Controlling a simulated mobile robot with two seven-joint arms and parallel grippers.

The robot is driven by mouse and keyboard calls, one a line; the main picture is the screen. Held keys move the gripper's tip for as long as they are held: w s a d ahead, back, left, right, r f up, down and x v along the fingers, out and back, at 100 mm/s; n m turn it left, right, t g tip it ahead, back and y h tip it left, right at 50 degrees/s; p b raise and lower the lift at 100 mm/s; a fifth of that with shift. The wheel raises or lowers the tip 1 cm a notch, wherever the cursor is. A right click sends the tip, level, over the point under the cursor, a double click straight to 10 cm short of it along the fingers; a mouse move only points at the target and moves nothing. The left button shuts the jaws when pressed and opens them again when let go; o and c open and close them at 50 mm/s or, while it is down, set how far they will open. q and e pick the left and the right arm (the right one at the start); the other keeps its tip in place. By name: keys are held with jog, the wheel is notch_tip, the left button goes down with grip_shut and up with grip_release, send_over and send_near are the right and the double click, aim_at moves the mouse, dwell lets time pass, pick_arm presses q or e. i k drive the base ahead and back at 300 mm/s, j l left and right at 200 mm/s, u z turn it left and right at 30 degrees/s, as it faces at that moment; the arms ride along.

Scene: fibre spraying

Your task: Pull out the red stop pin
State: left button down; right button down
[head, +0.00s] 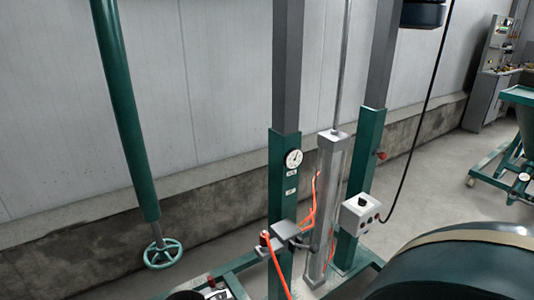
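A small red knob-like piece (381,155) sticks out of the right side of the right green post (361,165), a little above mid-height of its green part. It looks like the red stop pin, seated in the post; its shaft is too small to make out. Another small red piece (265,238) sits on a bracket at the left green post (283,180), with an orange hose by it. Neither of my grippers shows in the head view, and nothing is seen touching the red knob.
A grey column (326,200) stands between the posts. A control box (360,214) with a black cable is below the knob. A large green drum (470,265) fills the lower right. A green pole with handwheel (162,253) stands left.

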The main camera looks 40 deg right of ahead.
aim_at(382, 156)
jog(key=z, duration=1.65)
jog(key=i+l+u, duration=0.1)
jog(key=u, duration=0.5)
jog(key=i+l+u, duration=0.15)
jog(key=l+u, duration=0.2)
jog(key=l, duration=0.15)
jog(key=l+u, duration=0.35)
jog(key=l, duration=0.15)
jog(key=l+u, duration=0.1)
jog(key=l, duration=0.45)
jog(key=i+l+u, duration=0.1)
jog(key=l, duration=0.45)
